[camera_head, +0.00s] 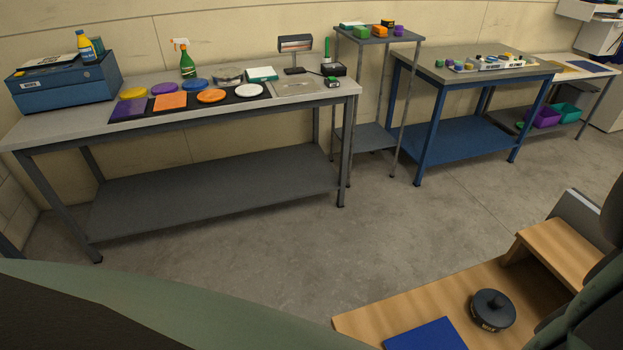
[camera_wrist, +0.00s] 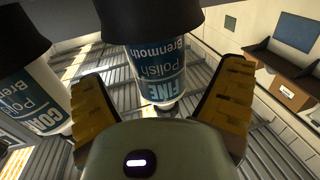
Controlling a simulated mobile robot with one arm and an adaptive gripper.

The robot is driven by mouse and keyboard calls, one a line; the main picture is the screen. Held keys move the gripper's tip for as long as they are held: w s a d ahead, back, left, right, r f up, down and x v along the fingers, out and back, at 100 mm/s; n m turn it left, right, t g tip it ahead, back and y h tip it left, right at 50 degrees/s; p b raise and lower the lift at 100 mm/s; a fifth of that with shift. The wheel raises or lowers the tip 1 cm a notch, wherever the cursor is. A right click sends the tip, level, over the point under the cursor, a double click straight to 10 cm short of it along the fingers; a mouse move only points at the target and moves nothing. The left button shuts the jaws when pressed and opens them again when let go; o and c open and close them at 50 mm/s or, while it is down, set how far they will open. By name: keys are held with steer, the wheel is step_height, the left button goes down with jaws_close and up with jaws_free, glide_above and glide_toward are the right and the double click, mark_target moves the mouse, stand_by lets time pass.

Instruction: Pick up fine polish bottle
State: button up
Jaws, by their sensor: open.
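The fine polish bottle (camera_wrist: 158,72) shows in the wrist view, with a blue and white label reading FINE Polish and a wide black part at the top of the picture. It stands between the two fingers of my open gripper (camera_wrist: 163,78), with a visible gap on either side. The gripper body hides part of the lower view. I cannot make out the fine polish bottle or my gripper in the head view.
The wrist view shows grey ribbed surfaces behind the bottles and a brown box (camera_wrist: 283,88) at right. In the head view, a grey workbench (camera_head: 210,121) holds coloured pads, a green spray bottle (camera_head: 187,62) and a blue case (camera_head: 66,88). The concrete floor (camera_head: 300,245) is open.

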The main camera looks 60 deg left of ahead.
steer(key=shift+w+d, duration=0.1)
steer(key=shift+w, duration=1.15)
steer(key=c, duration=1.4)
steer(key=shift+r, duration=0.15)
steer(key=shift+r, duration=4.85)
steer(key=o, duration=0.7)
jaws_close()
steer(key=shift+p, duration=0.3)
